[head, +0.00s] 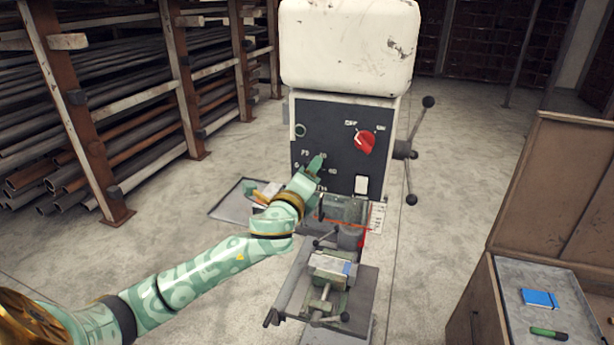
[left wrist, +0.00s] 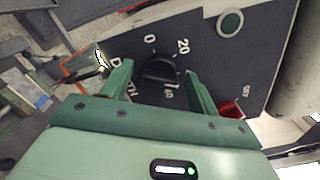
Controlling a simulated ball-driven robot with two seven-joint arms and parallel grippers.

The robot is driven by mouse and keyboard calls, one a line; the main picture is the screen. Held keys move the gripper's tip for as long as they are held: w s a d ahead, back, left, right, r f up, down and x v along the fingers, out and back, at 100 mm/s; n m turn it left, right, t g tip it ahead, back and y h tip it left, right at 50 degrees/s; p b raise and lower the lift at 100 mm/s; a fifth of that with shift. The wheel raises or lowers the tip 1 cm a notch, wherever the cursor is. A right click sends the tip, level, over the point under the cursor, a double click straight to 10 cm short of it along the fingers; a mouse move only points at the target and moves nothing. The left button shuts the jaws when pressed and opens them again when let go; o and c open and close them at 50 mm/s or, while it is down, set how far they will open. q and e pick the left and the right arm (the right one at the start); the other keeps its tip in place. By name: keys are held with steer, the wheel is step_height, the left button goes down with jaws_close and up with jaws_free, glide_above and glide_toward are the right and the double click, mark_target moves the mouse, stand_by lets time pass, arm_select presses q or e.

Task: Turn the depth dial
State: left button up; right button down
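The depth dial (left wrist: 160,70) is a dark round knob on the drill press's black front panel (left wrist: 262,80). White marks 0, 20 and what looks like 40 surround it, with a label partly hidden by a finger. My left gripper (left wrist: 157,76) is open, with one green finger on each side of the dial. I cannot tell whether the fingers touch it. In the head view my left gripper (head: 312,170) is at the lower left of the panel (head: 330,125) and hides the dial. My right gripper is in neither view.
A vise (head: 328,268) stands below. The feed handle (head: 410,150) sticks out right. Pipe racks (head: 100,100) are left, a wooden cabinet (head: 560,190) right.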

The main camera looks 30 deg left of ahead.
arm_select(q)
steer(key=b+v, duration=0.1)
steer(key=v, duration=1.5)
steer(key=shift+s, duration=0.2)
